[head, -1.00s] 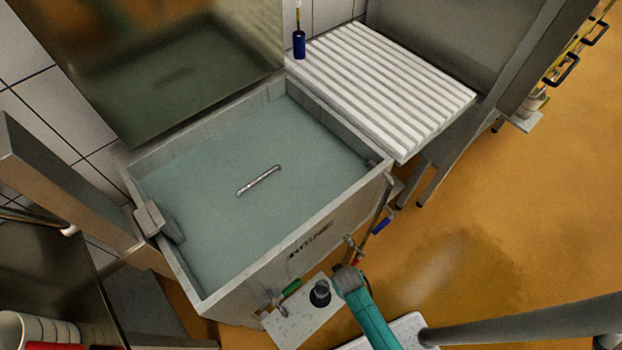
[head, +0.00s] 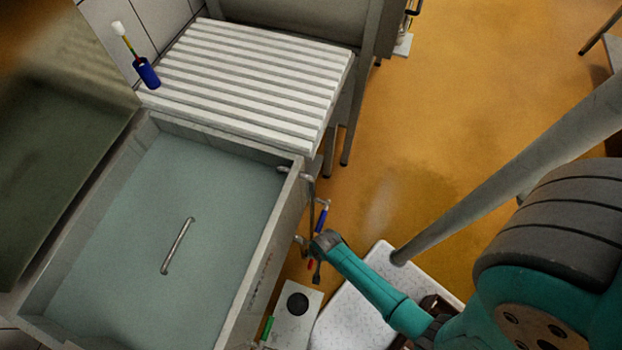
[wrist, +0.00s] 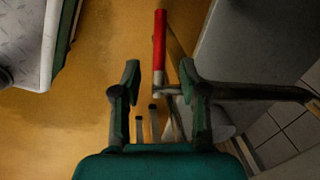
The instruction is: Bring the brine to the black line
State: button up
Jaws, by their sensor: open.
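The brine tank (head: 140,125) is a grey rectangular basin holding blue-green brine (head: 200,190). I cannot make out a black line on it. A valve lever with a red handle (head: 310,264) is at the tank's right side, partly hidden by my gripper. Above it in the picture is a blue handle (head: 322,218), and lower down a green handle (head: 267,328). My gripper (head: 317,270) is beside the red handle. In the wrist view, the red handle (wrist: 160,45) lies ahead, roughly in line with the gap between my open, empty fingers (wrist: 160,78).
A white ribbed drain board (head: 250,75) adjoins the tank, with a blue holder (head: 147,73) at its corner. A metal bar (head: 178,246) shows in the brine. A pale box with a dark round opening (head: 297,303) is low beside the tank. Orange floor (head: 450,90) is open to the right.

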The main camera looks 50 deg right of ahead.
jog(key=shift+m, duration=0.5)
jog(key=shift+w+f, duration=0.2)
jog(key=shift+f, duration=1.1)
jog(key=shift+w+f, duration=0.2)
jog(key=shift+f, duration=1.05)
jog(key=shift+w+f, duration=0.2)
jog(key=shift+f, duration=1.1)
grip_shut()
